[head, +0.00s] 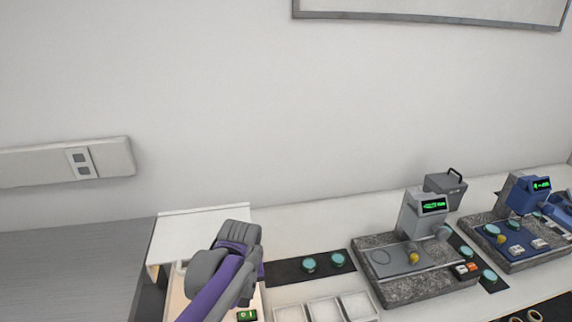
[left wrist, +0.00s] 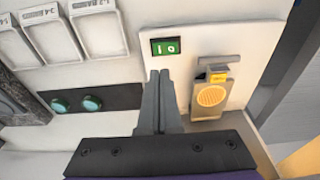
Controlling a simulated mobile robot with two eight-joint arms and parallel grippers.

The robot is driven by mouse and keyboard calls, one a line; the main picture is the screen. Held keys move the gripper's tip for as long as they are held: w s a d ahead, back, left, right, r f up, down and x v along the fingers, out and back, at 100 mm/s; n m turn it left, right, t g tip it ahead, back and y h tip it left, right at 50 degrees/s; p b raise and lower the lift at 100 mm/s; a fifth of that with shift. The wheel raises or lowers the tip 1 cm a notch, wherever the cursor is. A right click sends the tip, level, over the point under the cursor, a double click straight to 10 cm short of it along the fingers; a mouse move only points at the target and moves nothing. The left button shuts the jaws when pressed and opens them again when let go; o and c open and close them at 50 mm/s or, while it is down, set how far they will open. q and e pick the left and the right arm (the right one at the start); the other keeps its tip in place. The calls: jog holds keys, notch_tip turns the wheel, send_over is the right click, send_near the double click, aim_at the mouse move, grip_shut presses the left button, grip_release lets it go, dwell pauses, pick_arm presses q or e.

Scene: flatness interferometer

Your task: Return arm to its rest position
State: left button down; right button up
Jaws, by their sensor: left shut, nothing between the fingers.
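My left arm (head: 225,265), purple and grey, reaches in from the bottom of the head view over the left end of the bench. My left gripper (left wrist: 160,78) shows in the left wrist view with its two grey fingers together and nothing between them. Its tips lie in front of a pale panel, just below a small green display (left wrist: 166,47). A grey fixture with an orange-yellow round grille (left wrist: 211,96) is right of the fingers, apart from them in the picture. In the head view my arm hides most of that panel. My right gripper is not in view.
Pale sorting trays (head: 323,309) stand right of my arm. A dark mat (head: 285,272) holds two teal discs (head: 309,265). Further right are a grey instrument (head: 422,213) on a granite base (head: 400,290) and a blue instrument (head: 525,195).

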pick_arm(q)
jog(key=s+a+f+m+t, duration=0.1)
jog(key=s+a+t, duration=0.1)
jog(key=s, duration=0.7)
jog(key=s+a+f+m+t, duration=0.2)
jog(key=s, duration=0.7)
jog(key=shift+a, duration=0.4)
